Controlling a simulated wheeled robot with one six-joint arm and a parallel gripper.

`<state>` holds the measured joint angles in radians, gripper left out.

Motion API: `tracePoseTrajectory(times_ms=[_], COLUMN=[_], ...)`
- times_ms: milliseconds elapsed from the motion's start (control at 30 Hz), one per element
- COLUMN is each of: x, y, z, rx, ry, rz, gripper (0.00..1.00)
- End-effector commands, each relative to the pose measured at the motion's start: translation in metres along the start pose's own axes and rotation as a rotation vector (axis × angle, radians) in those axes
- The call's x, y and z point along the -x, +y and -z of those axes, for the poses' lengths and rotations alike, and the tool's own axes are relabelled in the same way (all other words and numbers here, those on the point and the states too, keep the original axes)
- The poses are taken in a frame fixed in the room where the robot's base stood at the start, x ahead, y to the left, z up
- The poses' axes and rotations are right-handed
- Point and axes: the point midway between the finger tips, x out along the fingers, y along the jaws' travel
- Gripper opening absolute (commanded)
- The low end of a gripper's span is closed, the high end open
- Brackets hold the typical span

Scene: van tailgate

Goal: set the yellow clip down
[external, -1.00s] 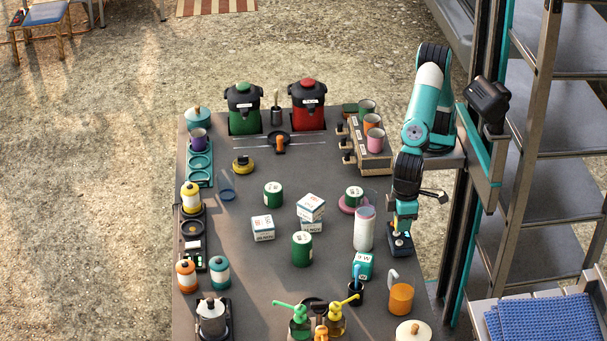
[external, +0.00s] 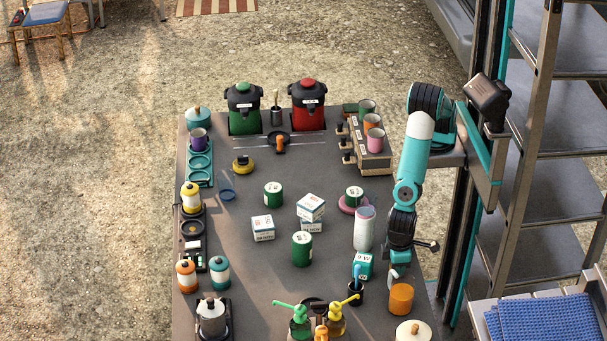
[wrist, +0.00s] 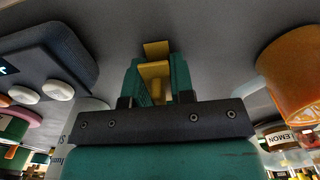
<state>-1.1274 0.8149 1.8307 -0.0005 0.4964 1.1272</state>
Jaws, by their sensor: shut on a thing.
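The yellow clip (wrist: 155,72) is held between the teal fingers of my gripper (wrist: 160,78) in the wrist view, with its yellow top edge showing beyond the fingertips. A grey surface lies close beyond it; I cannot tell whether the clip touches it. In the external view my gripper (external: 399,262) is low over the right edge of the grey table (external: 240,300), behind the orange cup. The clip cannot be made out there, hidden by my arm and gripper.
The orange cup (external: 401,299) stands close in front of my gripper and also shows in the wrist view (wrist: 292,85). A dark device with white buttons (wrist: 40,70) is near.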

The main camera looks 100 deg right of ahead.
Motion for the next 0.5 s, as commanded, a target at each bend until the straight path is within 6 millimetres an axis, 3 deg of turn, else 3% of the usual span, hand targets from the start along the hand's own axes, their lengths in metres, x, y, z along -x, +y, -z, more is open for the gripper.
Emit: tracePoseTrajectory(times_ms=[300, 333, 400, 433, 500], x=[-0.0037, -0.0029, -0.0025, -0.0025, -0.0024], y=[-0.0001, -0.0002, -0.0001, -0.0001, -0.0001], z=[0.0000, 0.0001, 0.0001, 0.0000, 0.0000], rx=[0.000, 0.000, 0.000, 0.000, 0.000], ry=[0.000, 0.000, 0.000, 0.000, 0.000], rz=[0.000, 0.000, 0.000, 0.000, 0.000], gripper=[0.01, 0.27, 0.43, 0.48, 0.48])
